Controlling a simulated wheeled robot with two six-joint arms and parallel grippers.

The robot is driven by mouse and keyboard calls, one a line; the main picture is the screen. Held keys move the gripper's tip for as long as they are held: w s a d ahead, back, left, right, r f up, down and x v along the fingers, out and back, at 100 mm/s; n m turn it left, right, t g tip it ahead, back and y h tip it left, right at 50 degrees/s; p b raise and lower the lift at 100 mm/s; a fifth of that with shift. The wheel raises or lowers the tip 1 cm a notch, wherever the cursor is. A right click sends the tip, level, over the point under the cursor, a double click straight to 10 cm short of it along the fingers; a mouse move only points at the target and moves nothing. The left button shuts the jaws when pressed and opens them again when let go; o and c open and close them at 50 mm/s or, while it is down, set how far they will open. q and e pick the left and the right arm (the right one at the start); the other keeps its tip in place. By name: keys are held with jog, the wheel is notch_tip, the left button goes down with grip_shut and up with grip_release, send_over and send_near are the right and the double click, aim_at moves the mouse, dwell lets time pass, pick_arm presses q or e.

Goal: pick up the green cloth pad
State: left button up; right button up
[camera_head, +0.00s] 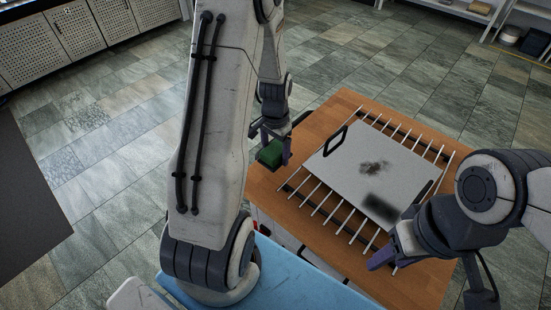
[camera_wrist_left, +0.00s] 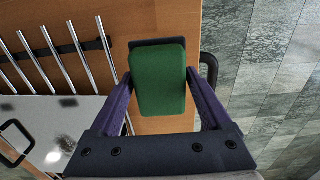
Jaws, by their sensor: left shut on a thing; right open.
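The green cloth pad (camera_head: 270,154) is in my left gripper (camera_head: 277,148) at the left edge of the wooden table. In the left wrist view the green pad (camera_wrist_left: 158,80) sits between the two purple fingers of the left gripper (camera_wrist_left: 160,92), with a dark backing at its far edge. The left gripper is shut on the pad. Whether the pad is clear of the table surface is hard to tell. My right gripper (camera_head: 384,262) is open and empty near the front right corner of the metal plate; its fingers show only partly.
A metal plate (camera_head: 345,172) with black handles and dark smudges lies on a rack of silver rods (camera_head: 325,203) on the wooden table (camera_head: 345,106). The plate also shows in the left wrist view (camera_wrist_left: 40,118). Shelves (camera_head: 520,25) stand at the back right. Tiled floor surrounds the table.

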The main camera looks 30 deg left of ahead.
pick_arm(q)
jog(key=w+d+r+b, duration=0.1)
jog(key=w+d+r, duration=0.6)
jog(key=w+d, duration=0.1)
jog(key=shift+w, duration=0.2)
